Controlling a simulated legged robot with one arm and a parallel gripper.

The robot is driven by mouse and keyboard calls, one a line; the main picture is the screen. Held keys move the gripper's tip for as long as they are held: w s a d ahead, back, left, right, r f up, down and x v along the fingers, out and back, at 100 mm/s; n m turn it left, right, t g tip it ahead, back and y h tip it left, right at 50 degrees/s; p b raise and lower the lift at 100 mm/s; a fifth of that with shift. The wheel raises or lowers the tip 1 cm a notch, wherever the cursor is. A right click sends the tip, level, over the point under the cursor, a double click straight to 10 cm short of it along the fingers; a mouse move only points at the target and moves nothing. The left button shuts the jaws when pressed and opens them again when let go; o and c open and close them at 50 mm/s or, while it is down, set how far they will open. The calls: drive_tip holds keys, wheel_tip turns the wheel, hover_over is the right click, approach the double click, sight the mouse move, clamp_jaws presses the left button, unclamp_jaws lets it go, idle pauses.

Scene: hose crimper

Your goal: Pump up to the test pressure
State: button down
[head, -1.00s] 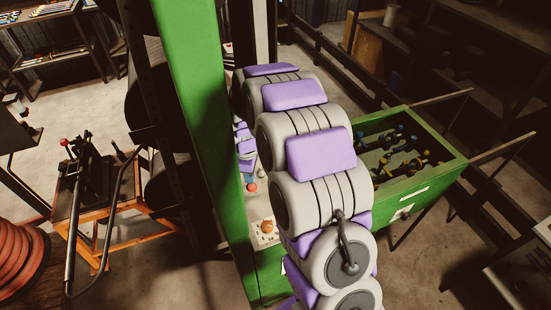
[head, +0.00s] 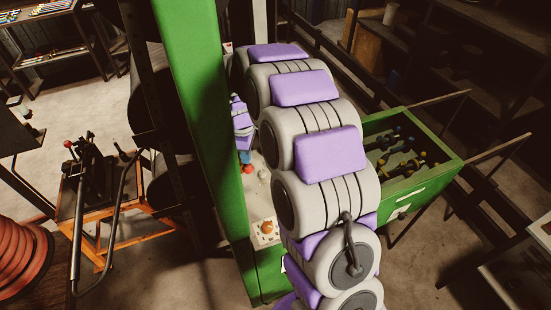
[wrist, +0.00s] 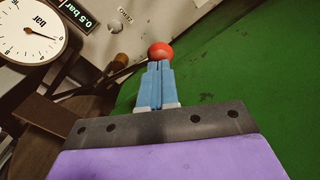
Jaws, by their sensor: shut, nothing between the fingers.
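My gripper (wrist: 156,72) has blue fingers closed together, with their tips at a red ball knob (wrist: 160,52). The knob is beyond the tips, not between them; the wrist view does not settle whether they touch. In the head view the red knob (head: 247,169) shows just below the blue fingers (head: 245,156), beside the green post. A round white gauge (wrist: 30,32) marked "bar" and a green digital display (wrist: 76,11) reading 0.5 bar are at upper left in the wrist view. A dark rod (wrist: 124,73) runs near the knob; its link to it is unclear.
A tall green post (head: 207,130) stands close left of my arm. An orange knob (head: 267,227) is on the panel below. A green bin (head: 420,178) with several fittings is at right. An orange cart (head: 100,222) and red hose coil (head: 20,262) are at left.

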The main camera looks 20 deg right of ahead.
idle(0.9)
wheel_tip(320, 180, down, 10)
drive_tip(key=s+b, duration=0.2)
drive_tip(key=r+p, duration=0.1)
drive_tip(key=r, duration=0.2)
drive_tip(key=w+r+p, duration=0.1)
drive_tip(key=r, duration=0.2)
drive_tip(key=w+r+p, duration=0.1)
drive_tip(key=r, duration=0.3)
drive_tip(key=shift+r, duration=0.1)
idle(0.3)
idle(1.0)
wheel_tip(320, 180, down, 11)
drive_tip(key=s+b, duration=0.2)
drive_tip(key=r+p, duration=0.1)
drive_tip(key=r, duration=0.2)
drive_tip(key=w+r+p, duration=0.1)
drive_tip(key=r, duration=0.3)
drive_tip(key=w+r+p, duration=0.1)
drive_tip(key=r, duration=0.3)
drive_tip(key=shift+w+r+p, duration=0.1)
drive_tip(key=shift+w+p, duration=0.05)
drive_tip(key=shift+p, duration=0.15)
drive_tip(key=shift+f, duration=0.2)
idle(0.9)
